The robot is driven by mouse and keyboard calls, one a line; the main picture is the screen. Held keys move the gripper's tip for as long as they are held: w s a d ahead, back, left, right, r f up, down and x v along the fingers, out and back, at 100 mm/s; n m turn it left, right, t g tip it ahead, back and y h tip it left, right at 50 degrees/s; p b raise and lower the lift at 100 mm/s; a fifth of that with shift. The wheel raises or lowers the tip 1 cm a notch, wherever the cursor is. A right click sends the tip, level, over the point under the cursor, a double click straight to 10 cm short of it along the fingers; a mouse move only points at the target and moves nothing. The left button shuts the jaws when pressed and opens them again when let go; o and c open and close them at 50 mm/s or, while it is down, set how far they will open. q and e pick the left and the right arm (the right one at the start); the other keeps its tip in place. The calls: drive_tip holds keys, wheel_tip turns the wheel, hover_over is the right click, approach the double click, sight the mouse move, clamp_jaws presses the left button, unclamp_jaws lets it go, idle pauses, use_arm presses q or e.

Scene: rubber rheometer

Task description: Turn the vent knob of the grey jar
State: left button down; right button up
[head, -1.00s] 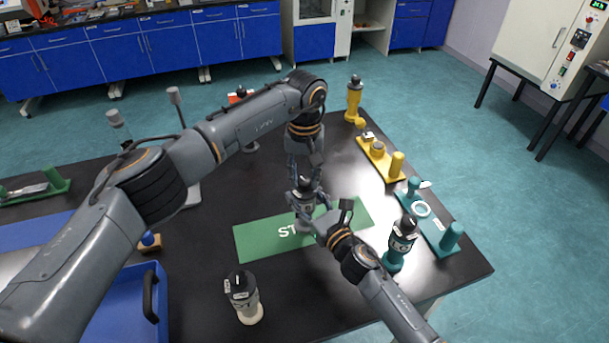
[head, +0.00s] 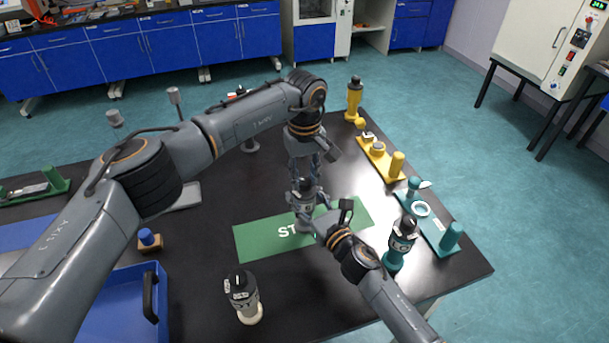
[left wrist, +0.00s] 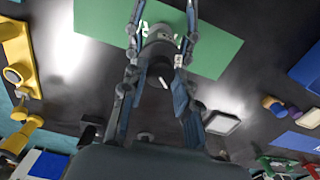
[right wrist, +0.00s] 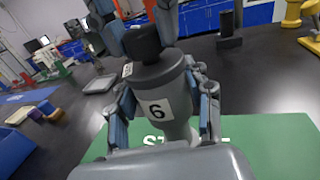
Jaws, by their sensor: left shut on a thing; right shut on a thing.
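The grey jar (head: 303,208) stands upright on the green mat (head: 258,240). In the right wrist view the jar (right wrist: 160,108) shows a white label with a 6 and a black vent knob (right wrist: 145,42) on top. The knob also shows from above, with a pale mark, in the left wrist view (left wrist: 160,74). My left gripper (head: 305,181) points down from above and is shut on the knob, one finger on each side. My right gripper (right wrist: 162,108) reaches in level and is shut on the jar's body. The fingers partly hide the jar in the head view.
A white-based jar (head: 243,300) stands at the front. A teal jar (head: 399,246) stands close to my right arm, beside a teal rack (head: 432,226). A yellow rack (head: 378,158) and yellow jar (head: 353,98) are behind. A blue tray (head: 110,312) lies front left.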

sight(305, 180)
use_arm(q)
drive_tip(key=n, duration=0.6)
drive_tip(key=shift+n, duration=0.3)
drive_tip(key=n, duration=0.6)
drive_tip(key=shift+n, duration=0.3)
drive_tip(key=c, duration=1)
unclamp_jaws()
wheel_tip(305, 180, up, 12)
